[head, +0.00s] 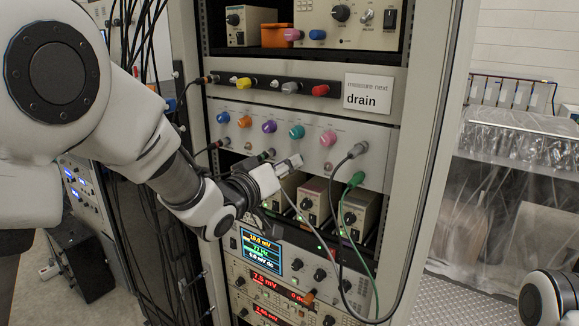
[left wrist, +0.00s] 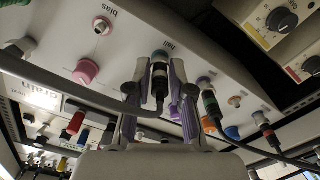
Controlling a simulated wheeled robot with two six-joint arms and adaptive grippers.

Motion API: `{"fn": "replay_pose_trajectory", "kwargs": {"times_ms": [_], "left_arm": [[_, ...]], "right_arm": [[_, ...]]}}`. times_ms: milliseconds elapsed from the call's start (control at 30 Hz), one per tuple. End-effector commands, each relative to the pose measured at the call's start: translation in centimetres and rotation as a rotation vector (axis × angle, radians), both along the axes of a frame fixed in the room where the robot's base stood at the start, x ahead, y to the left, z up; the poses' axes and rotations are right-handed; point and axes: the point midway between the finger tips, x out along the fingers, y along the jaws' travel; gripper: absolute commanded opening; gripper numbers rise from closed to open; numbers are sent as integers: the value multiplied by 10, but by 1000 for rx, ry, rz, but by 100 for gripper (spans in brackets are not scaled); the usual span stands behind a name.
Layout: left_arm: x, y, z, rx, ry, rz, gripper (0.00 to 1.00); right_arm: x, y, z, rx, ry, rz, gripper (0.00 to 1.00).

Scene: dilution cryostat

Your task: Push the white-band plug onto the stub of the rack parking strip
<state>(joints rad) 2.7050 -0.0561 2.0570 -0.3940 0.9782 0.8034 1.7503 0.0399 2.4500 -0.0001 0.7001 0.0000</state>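In the left wrist view, a dark plug with a pale band (left wrist: 159,72) sits in the panel socket marked "hall". My left gripper (left wrist: 159,85) has one finger on each side of it, with narrow gaps showing. In the head view, my left gripper (head: 292,163) is at the lower part of the knob panel, and its fingers hide most of that plug. The rack parking strip (head: 262,84) is the dark bar above this panel. It carries yellow, grey and red caps, with a small bare stub (head: 275,84) between yellow and grey. My right gripper is out of view.
The panel (head: 380,150) has several coloured caps and other plugged leads, including a plug with a green band (left wrist: 210,104). A grey-cabled plug (head: 357,150) and a green plug (head: 355,180) hang their cables right of my gripper. A "drain" card (head: 367,94) is beside the strip.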

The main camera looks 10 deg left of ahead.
Motion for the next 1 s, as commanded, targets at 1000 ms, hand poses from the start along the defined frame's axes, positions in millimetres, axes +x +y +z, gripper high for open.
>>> {"fn": "replay_pose_trajectory", "kwargs": {"times_ms": [1000], "left_arm": [[-2,1,3,-1061,389,1,0]], "right_arm": [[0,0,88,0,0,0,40]]}}
